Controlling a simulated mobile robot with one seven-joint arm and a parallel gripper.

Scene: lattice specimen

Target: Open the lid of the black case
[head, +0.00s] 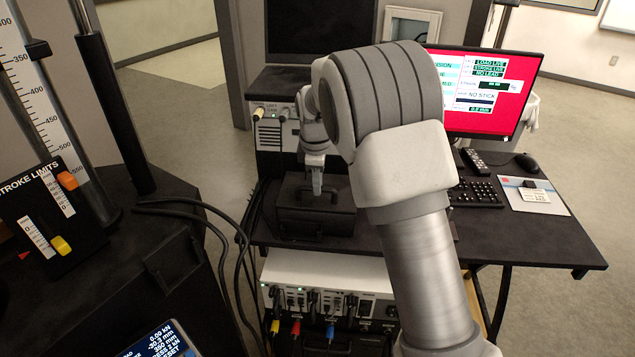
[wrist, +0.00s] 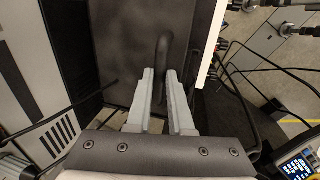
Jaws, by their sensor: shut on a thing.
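The black case (head: 300,222) sits on the dark desk, left of the keyboard, in the head view. My gripper (head: 316,188) points down at the top of the case. In the wrist view a dark panel of the case (wrist: 125,40) fills the upper middle. A black curved handle (wrist: 163,52) runs down between the two grey fingers of my gripper (wrist: 160,76), which are shut on it. My arm covers part of the scene right of the case. I cannot tell from these frames whether the lid is raised at all.
A monitor with a red screen (head: 488,95), a keyboard (head: 472,192) and a mouse (head: 527,162) stand to the right. A white instrument box (head: 325,275) is below the desk. Black cables (head: 215,212) hang left of the case, beside the test machine (head: 150,245).

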